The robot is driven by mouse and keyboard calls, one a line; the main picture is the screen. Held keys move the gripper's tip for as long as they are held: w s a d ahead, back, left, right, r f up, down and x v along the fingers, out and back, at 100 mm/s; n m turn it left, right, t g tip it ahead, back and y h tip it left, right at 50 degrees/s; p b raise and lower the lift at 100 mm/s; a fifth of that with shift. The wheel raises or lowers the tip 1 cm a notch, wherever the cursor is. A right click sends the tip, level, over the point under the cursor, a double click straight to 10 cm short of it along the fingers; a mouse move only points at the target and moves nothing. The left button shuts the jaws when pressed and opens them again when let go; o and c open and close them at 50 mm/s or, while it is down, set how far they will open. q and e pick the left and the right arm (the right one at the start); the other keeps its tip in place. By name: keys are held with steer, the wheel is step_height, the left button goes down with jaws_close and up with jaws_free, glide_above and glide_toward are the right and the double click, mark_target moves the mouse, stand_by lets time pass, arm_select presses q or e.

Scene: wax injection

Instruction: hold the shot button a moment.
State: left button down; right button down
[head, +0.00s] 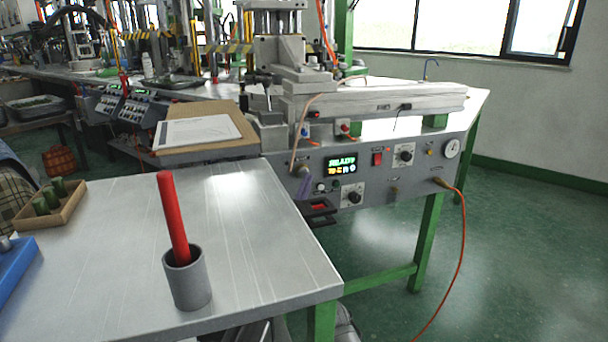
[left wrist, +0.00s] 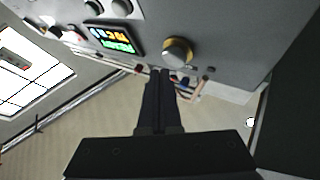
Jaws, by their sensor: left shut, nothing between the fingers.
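The control panel (head: 378,175) of the machine is in the head view, with its lit display (head: 341,165) reading READY. A round grey button with a yellow ring, likely the shot button (left wrist: 177,52), is near the top middle of the left wrist view, beside the display (left wrist: 114,39). My left gripper (left wrist: 160,73) is shut and empty, its dark fingers pointing toward the panel. The fingertips appear just below the button in that picture; I cannot tell whether they touch anything. My right gripper is out of view.
A grey cup (head: 187,283) with a red stick (head: 174,215) stands on the metal table (head: 95,285). A wooden tray (head: 45,207) and a blue object (head: 14,268) are at left. An orange cable (head: 462,235) hangs from the panel. Open green floor lies to the right.

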arm_select(q)
steer(key=shift+w+a, duration=0.15)
steer(key=shift+w, duration=0.2)
steer(key=shift+w+a+r, duration=0.1)
steer(key=shift+w+a, duration=0.1)
steer(key=shift+w, duration=0.3)
steer(key=shift+w+a, duration=0.15)
steer(key=shift+w, duration=0.3)
stand_by(2.0)
steer(key=shift+s, duration=0.15)
stand_by(1.7)
steer(key=shift+v, duration=0.9)
steer(key=shift+s+r, duration=0.1)
steer(key=shift+s, duration=0.1)
steer(key=shift+s+d, duration=0.1)
steer(key=shift+s, duration=0.05)
steer(key=s, duration=0.1)
steer(key=s+d, duration=0.1)
steer(key=s, duration=0.1)
steer(key=s+d, duration=0.1)
steer(key=shift+s, duration=0.3)
